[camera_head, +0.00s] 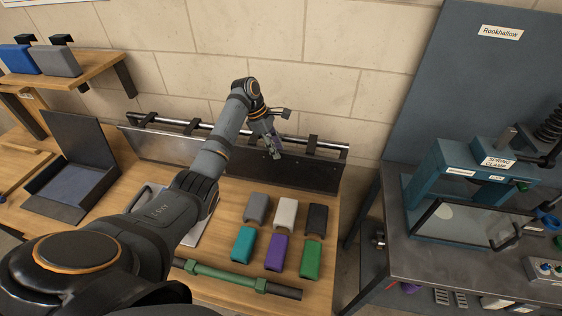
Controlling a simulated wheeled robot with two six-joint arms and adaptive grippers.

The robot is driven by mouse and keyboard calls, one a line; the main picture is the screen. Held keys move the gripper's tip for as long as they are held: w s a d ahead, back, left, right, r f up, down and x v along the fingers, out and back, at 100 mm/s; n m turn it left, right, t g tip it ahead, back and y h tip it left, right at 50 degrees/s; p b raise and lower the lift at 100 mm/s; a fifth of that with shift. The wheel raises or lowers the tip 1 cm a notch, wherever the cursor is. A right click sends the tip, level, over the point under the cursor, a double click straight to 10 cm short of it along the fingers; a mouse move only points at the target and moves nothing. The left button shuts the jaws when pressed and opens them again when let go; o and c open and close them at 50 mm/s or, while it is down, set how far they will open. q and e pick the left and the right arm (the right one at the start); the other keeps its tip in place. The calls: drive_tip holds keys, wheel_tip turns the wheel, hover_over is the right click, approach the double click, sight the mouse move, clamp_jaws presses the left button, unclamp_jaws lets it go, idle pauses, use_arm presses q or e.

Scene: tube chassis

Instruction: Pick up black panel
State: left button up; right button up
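The black panel (312,176) is the long dark sheet standing below a metal tube (180,124) along the back of the wooden table. My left arm reaches across the table from the lower left. My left gripper (274,150) points down at the tube and the upper left part of the black panel and covers a little of both. Its fingers are small and dark here; I cannot tell whether they are open or touch the panel. My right gripper is not in view.
A lighter grey panel (160,146) stands left of the black one. Several coloured blocks (276,253) and a green-sleeved rod (222,277) lie in front. An open dark box (43,211) is at left. A grey bench with a teal clamp (428,197) stands right, across a gap.

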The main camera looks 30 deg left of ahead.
sight(283, 160)
use_arm(q)
drive_tip(key=shift+w+d+f, duration=0.2)
drive_tip(key=shift+d+f, duration=0.05)
drive_tip(key=shift+f, duration=0.4)
drive_tip(key=p+x, duration=0.1)
drive_tip(key=x, duration=0.4)
drive_tip(key=shift+w+d+p, duration=0.15)
drive_tip(key=shift+w+p, duration=0.05)
drive_tip(key=shift+p, duration=0.1)
drive_tip(key=shift+s+r, duration=0.1)
drive_tip(key=shift+r, duration=0.05)
clamp_jaws()
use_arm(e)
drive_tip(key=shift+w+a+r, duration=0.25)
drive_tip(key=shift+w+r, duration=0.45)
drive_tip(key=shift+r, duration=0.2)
use_arm(q)
drive_tip(key=shift+r, duration=0.1)
